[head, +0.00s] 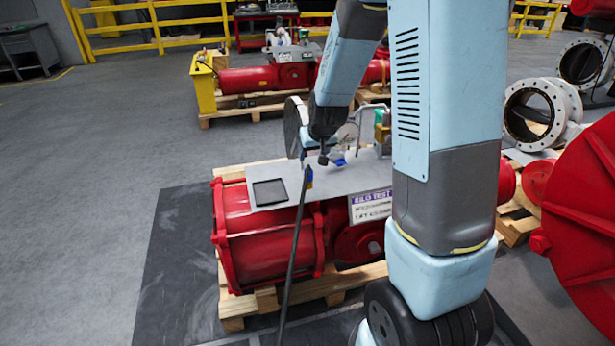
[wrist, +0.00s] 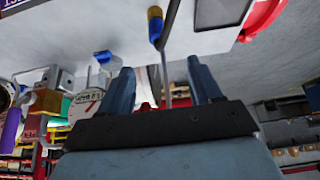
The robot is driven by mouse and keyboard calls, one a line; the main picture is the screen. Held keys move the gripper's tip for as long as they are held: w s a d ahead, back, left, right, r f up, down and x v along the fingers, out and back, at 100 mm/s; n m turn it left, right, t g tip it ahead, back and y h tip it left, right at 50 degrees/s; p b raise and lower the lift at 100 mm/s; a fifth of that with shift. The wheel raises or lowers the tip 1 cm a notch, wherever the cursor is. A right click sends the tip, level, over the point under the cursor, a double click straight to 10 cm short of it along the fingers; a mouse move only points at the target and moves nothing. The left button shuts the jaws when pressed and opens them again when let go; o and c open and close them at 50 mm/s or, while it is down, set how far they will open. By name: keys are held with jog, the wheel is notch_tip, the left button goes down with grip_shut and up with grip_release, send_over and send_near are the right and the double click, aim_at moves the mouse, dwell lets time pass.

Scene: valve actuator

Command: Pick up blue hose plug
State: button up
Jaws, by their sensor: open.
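A small blue piece (wrist: 104,57) sits on the pale metal plate (wrist: 90,30), left of my gripper in the wrist view. It shows as a blue patch (head: 338,158) in the head view. A yellow-and-blue cylindrical piece (wrist: 155,25) is by a dark hose or rod, beyond the gap between my fingers; it also shows in the head view (head: 309,178). I cannot tell for sure which of the two is the hose plug. My gripper (wrist: 160,68) is open, with nothing seen held between its blue-grey fingers. In the head view its fingers are too small to make out.
The plate lies on a red valve actuator (head: 250,235) on a wooden pallet (head: 265,300). A flat dark square (head: 269,192) lies on the plate. A round gauge (wrist: 86,104) stands near my left finger. A long black hose or rod (head: 292,255) runs down in front of the actuator.

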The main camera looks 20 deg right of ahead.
aim_at(309, 167)
jog(key=x, duration=0.7)
jog(key=shift+d+x, duration=0.2)
jog(key=shift+x, duration=2.6)
jog(key=shift+w, duration=0.1)
jog(key=shift+c, duration=0.4)
grip_shut()
jog(key=shift+r, duration=0.15)
